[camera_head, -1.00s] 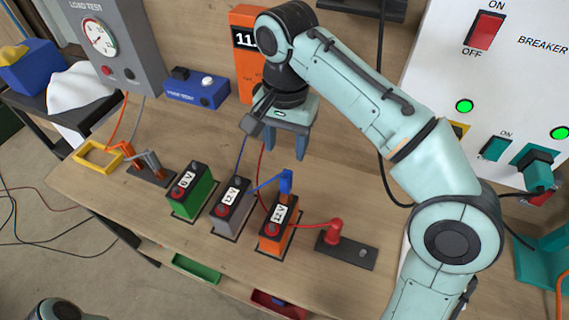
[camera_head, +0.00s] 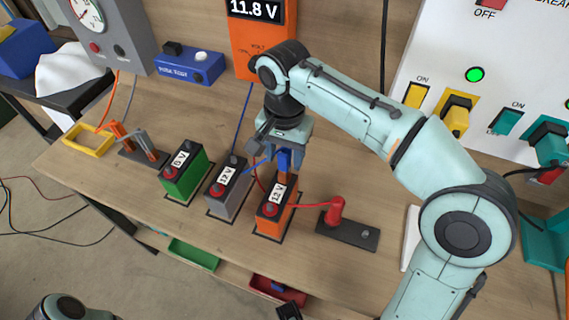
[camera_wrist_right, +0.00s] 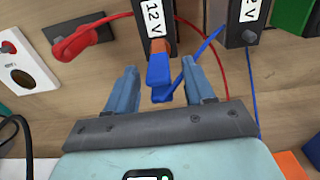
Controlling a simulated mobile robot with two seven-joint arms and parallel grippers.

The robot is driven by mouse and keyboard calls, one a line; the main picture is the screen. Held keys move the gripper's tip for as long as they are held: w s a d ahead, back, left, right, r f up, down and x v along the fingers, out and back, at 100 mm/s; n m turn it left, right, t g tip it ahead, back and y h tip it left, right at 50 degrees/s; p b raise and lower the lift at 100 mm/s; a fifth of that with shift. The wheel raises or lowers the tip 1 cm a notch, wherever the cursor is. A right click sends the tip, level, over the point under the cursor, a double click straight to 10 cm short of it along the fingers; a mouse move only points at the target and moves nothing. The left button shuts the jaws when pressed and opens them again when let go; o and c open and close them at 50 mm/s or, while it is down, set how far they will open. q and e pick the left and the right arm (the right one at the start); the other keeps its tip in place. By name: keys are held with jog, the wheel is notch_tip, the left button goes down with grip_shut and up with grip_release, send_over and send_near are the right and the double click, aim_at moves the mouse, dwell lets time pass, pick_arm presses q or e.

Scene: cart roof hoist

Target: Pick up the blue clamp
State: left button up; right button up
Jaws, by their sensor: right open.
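The blue clamp (camera_head: 284,157) sits upright on a terminal at the far end of the orange 12 V battery (camera_head: 272,214). A blue cable runs from it. In the right wrist view the clamp (camera_wrist_right: 159,78) lies between the two fingers of my right gripper (camera_wrist_right: 158,72). The fingers stand apart on either side of it, with gaps showing. In the head view my right gripper (camera_head: 284,163) points down over the clamp and partly hides it.
A grey 12 V battery (camera_head: 228,188) and a green battery (camera_head: 183,178) stand to the left. An orange voltmeter (camera_head: 257,40) reads 11.8 V behind.

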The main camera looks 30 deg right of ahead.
jog(key=shift+f, duration=0.6)
pick_arm(q)
jog(key=shift+f, duration=0.15)
pick_arm(e)
grip_shut()
jog(key=shift+r, duration=0.1)
notch_tip(320, 180, up, 10)
jog(key=p, duration=0.3)
pick_arm(q)
jog(key=r, duration=0.1)
jog(key=w+r, duration=0.1)
jog(key=r, duration=0.1)
jog(key=shift+w+r, duration=0.1)
jog(key=shift+r, duration=0.1)
jog(key=shift+r, duration=0.1)
